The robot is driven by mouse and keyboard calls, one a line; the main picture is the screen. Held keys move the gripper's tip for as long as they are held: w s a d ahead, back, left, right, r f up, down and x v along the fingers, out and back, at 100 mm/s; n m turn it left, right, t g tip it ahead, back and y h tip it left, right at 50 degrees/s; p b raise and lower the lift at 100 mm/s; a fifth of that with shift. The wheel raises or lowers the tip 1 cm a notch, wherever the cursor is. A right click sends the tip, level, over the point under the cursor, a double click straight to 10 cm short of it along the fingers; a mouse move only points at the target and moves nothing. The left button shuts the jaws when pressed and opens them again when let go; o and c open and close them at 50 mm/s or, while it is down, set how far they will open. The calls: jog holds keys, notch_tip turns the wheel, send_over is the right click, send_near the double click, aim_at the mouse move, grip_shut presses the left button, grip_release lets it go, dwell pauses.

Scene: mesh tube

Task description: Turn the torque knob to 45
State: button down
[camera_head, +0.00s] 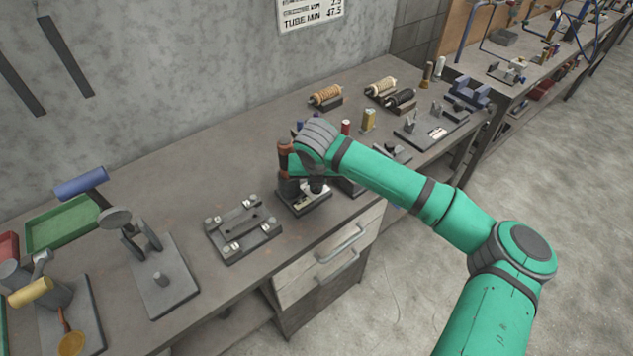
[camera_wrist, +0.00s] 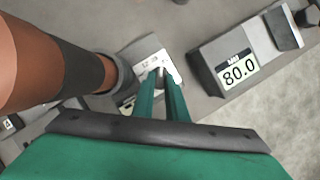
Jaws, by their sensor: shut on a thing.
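My gripper (camera_wrist: 162,78) has its two green fingers close together, with tips down at a pale marked plate (camera_wrist: 150,52) in the wrist view. They are shut on what appears to be the torque knob, which is mostly hidden between the tips. In the head view my gripper (camera_head: 316,184) is over a small dark fixture (camera_head: 308,206) near the table's front edge. That fixture has a brown-orange handle (camera_head: 285,158), which also looms large at the left of the wrist view (camera_wrist: 35,60). The marks on the plate are too small to read.
A grey box (camera_wrist: 235,55) with a display reading 80.0 stands right of the fingers in the wrist view. A clamp plate (camera_head: 243,230) lies left of the fixture. Wound spools (camera_head: 326,95) and other fixtures stand behind and right. A wall sign (camera_head: 310,12) shows 47.5 beside "tube min".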

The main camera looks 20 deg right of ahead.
jog(key=c, duration=1.8)
grip_release()
jog(key=shift+o, duration=0.2)
jog(key=shift+r, duration=0.1)
jog(key=v, duration=1)
jog(key=shift+s+r, duration=0.15)
jog(key=shift+r, duration=0.1)
